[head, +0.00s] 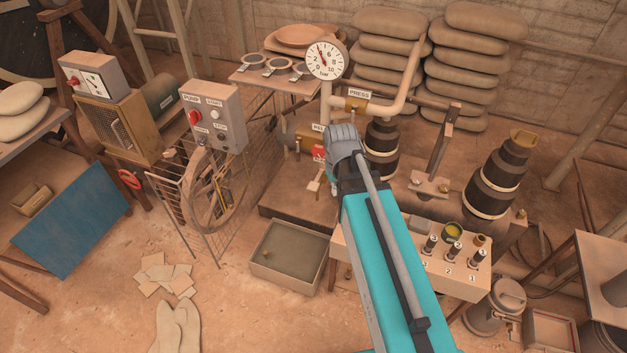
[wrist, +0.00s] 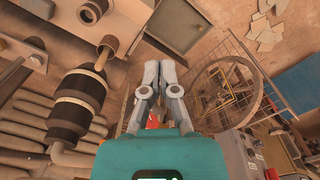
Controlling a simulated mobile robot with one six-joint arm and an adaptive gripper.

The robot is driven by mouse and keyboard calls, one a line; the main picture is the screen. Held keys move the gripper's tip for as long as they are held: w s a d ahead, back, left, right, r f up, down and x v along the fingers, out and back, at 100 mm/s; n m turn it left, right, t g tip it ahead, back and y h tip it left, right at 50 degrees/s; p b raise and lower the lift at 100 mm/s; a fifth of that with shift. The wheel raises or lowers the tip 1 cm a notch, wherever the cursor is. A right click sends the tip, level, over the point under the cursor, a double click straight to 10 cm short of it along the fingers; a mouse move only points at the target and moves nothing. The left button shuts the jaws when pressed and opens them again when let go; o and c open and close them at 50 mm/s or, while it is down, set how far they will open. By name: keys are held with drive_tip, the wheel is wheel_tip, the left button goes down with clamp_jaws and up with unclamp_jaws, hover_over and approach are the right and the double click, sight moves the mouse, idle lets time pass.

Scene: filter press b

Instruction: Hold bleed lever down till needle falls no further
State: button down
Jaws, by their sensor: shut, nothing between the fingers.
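The pressure gauge (head: 325,60) is white, and its needle points up and slightly left. Below it, a brass valve body with a partly covered label carries a red part (head: 318,153), which I take to belong to the bleed valve. A pale handle-like piece (head: 314,186) hangs below it; I cannot tell which part is the bleed lever.
A pump control box (head: 212,117) and a fenced flywheel (head: 212,190) stand left. An open grey tray (head: 290,256) lies on the floor below. A block with small numbered levers (head: 410,262) is right of my arm.

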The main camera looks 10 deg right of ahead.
sight(313, 187)
drive_tip(key=w+a+f+n+b, duration=0.1)
drive_tip(key=w+f+n+b, duration=0.3)
drive_tip(key=w, duration=0.8)
drive_tip(key=w+a+f+n+b, duration=0.2)
drive_tip(key=w+f+n+b, duration=0.2)
drive_tip(key=w, duration=0.8)
drive_tip(key=shift+f+n, duration=0.5)
drive_tip(key=shift+n, duration=0.6)
drive_tip(key=shift+f, duration=0.1)
wheel_tip(313, 187, down, 14)
drive_tip(key=b, duration=1.4)
drive_tip(key=shift+d, duration=0.1)
drive_tip(key=f+t+b, duration=0.1)
drive_tip(key=f+h+b, duration=0.1)
drive_tip(key=shift+s+t+b, duration=0.4)
drive_tip(key=shift+f+t+h+b, duration=0.4)
drive_tip(key=shift+f+t+b, duration=0.35)
drive_tip(key=shift+b, duration=0.3)
drive_tip(key=shift+w+f+b, duration=0.15)
drive_tip(key=shift+f+b, duration=0.3)
drive_tip(key=shift+b, duration=0.2)
